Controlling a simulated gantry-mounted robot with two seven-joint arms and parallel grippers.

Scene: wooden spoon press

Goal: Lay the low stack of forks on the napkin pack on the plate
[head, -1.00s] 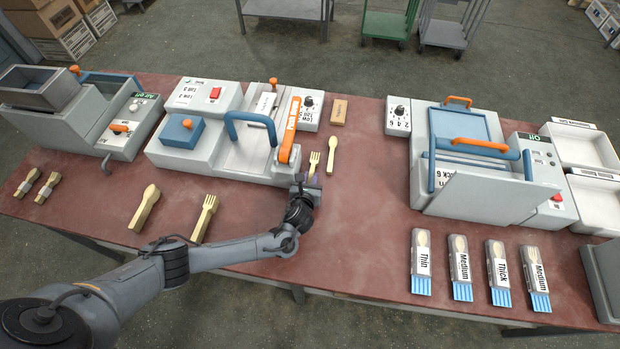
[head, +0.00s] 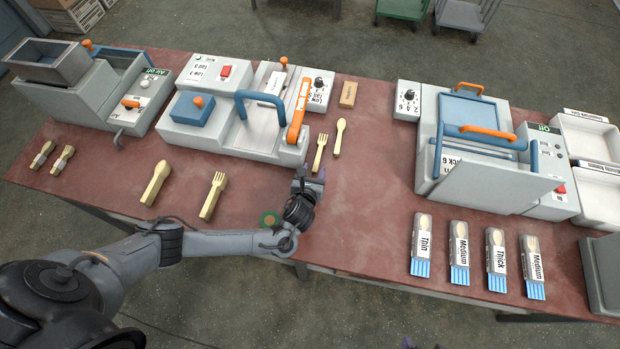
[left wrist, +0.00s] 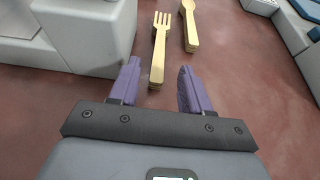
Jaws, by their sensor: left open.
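The middle press has a pale flat plate (head: 259,134) under a blue handle; I cannot make out a napkin pack there. A purple tip, seemingly of my right gripper (head: 409,342), shows at the bottom edge.
A spoon stack (head: 339,137) lies close to the right of the forks. A thicker fork stack (head: 213,195) and spoon stack (head: 156,183) lie to the left. The middle press (head: 224,139) stands behind. Several labelled packs (head: 459,253) lie right; the table between is clear.

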